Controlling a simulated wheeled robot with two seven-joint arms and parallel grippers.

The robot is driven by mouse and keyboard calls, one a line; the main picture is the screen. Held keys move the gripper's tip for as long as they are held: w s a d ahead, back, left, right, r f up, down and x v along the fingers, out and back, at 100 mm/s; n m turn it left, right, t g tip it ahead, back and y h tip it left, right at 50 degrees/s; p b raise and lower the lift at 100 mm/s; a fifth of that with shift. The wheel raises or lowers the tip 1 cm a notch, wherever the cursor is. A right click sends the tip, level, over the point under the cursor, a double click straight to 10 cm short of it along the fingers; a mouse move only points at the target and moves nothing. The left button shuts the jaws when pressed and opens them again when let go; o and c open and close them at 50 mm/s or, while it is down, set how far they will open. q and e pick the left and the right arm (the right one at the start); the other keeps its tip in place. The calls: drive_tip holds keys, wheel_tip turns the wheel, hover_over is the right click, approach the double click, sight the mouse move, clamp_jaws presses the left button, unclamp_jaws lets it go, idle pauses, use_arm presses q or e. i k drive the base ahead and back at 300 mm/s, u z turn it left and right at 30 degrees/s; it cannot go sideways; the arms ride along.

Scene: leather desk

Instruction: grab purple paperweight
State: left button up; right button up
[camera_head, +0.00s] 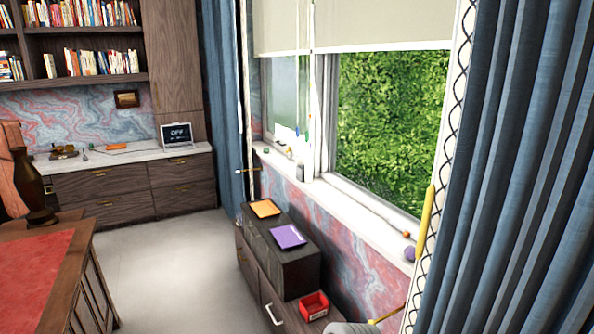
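A small rounded purple object (409,254), which looks like the purple paperweight, sits on the white window sill (372,228) at its near right end, close to the blue curtain. It is small in the view, so its exact shape is hard to tell. A flat purple item (288,236), like a notebook or folder, lies on top of the dark cabinet (290,258) below the window.
A yellow upright object (426,222) stands beside the purple one, and a small orange item (406,234) is near. The blue curtain (510,170) fills the right. A red-topped desk (35,268) stands left; floor (165,265) between is clear.

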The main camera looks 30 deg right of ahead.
sight(410, 251)
drive_tip(key=u, duration=0.05)
drive_tip(key=i, duration=1.15)
drive_tip(key=z, duration=2.7)
